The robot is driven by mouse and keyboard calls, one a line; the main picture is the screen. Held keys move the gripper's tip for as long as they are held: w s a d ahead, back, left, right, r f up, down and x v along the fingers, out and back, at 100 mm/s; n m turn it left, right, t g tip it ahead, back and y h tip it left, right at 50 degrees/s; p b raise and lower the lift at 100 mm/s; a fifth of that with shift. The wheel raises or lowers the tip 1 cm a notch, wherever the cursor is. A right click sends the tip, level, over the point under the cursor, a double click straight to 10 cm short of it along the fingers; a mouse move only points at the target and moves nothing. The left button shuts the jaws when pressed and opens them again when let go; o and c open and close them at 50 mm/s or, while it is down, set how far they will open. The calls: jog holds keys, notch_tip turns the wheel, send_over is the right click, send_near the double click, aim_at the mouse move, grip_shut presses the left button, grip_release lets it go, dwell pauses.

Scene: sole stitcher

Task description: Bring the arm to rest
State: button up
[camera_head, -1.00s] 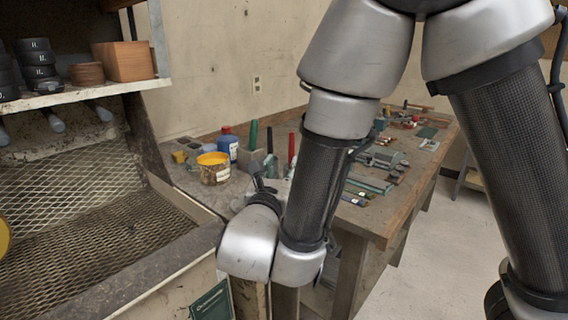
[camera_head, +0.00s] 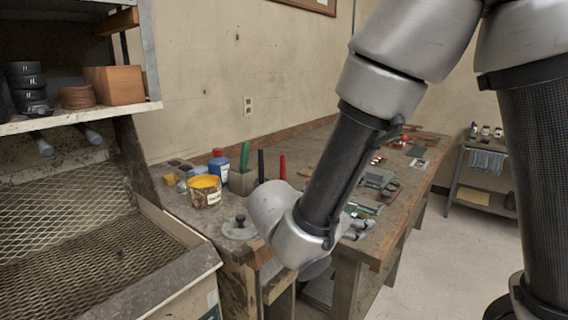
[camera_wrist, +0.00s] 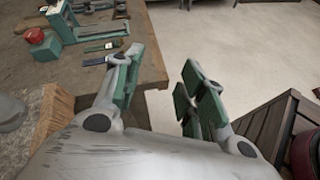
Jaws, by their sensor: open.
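My gripper (camera_wrist: 160,92) is open and empty in the wrist view. Its two green-padded fingers stand apart, with pale floor between them. The left finger overlaps the corner of the wooden workbench (camera_wrist: 150,62). In the head view my arm reaches down from the top right, and its wrist is in front of the near part of the workbench (camera_head: 376,252). The wrist mostly hides the gripper there.
A yellow-rimmed can (camera_head: 205,192) and a blue bottle (camera_head: 218,167) stand on the bench left of my wrist. A mesh-floored booth (camera_head: 60,240) fills the left. A dark slatted crate (camera_wrist: 272,125) is right of my gripper. Open floor (camera_head: 425,275) lies right of the bench.

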jog(key=s+d+r+m+g+y, duration=0.1)
jog(key=s+d+r+m+y, duration=0.2)
jog(key=d+m, duration=0.4)
jog(key=s+d+r+m+g+y, duration=0.1)
jog(key=s+d+r+m+y, duration=0.2)
jog(key=s+d+m, duration=0.3)
jog(key=s+d+r+m+g+y, duration=0.1)
jog(key=s+d+r+m+y, duration=0.2)
jog(key=s+d+m, duration=0.2)
jog(key=d+m, duration=0.3)
jog(key=m, duration=0.1)
jog(key=shift+r+m+g+y, duration=0.3)
jog(key=shift+y, duration=0.1)
